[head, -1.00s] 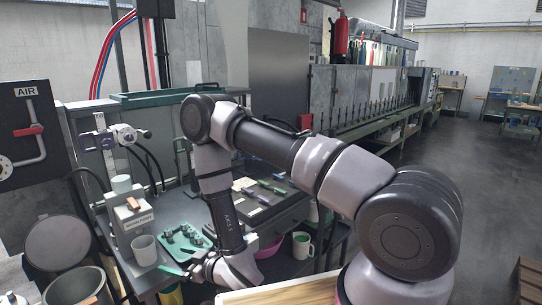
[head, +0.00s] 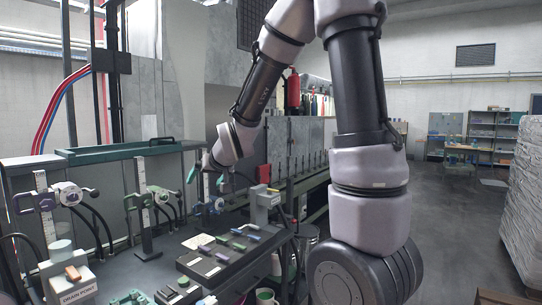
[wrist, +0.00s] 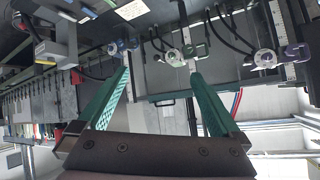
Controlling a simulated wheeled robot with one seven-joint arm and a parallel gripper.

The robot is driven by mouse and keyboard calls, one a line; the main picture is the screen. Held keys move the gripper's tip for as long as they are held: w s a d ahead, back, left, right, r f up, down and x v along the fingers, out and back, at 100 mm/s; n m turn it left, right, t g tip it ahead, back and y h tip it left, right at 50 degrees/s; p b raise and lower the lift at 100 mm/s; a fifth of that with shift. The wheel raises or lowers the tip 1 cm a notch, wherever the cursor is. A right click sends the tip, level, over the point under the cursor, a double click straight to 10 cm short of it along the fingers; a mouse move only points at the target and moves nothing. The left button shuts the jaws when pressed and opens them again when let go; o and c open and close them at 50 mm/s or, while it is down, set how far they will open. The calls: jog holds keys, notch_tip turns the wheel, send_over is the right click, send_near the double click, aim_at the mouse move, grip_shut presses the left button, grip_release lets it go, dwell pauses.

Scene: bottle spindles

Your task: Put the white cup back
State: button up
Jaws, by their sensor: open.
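My gripper (head: 206,180) is open and raised near the far end of the bench. In the wrist view its two teal fingers (wrist: 160,76) are spread with nothing between them. I cannot pick out the white cup for sure. A white mug with a green inside (head: 265,297) is cut by the bottom edge of the head view, far below my gripper. A pale cylinder (head: 60,248) sits on the "DRAIN POINT" block (head: 72,283) at the lower left. The pale grey cup seen earlier beside that block is out of view.
Spindle stands with white scales and purple (head: 68,193), green (head: 160,194) and blue (head: 215,204) clamps line the bench. Dark trays with coloured tools (head: 217,257) lie in front. A green-edged shelf (head: 130,150) runs behind. A grey block (head: 264,200) stands right of my gripper.

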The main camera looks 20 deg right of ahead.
jog(key=s+d+r+m+g, duration=0.1)
jog(key=s+d+r, duration=0.2)
jog(key=s, duration=0.5)
jog(key=s+d+r+m+g, duration=0.1)
jog(key=s+d+r, duration=0.2)
jog(key=s, duration=0.5)
jog(key=s+d+r+m+g, duration=0.1)
jog(key=s+d+r, duration=0.3)
jog(key=s, duration=0.5)
jog(key=shift+r+m+h, duration=0.25)
jog(key=shift+m+h, duration=0.05)
jog(key=shift+m, duration=0.2)
jog(key=shift+d, duration=0.1)
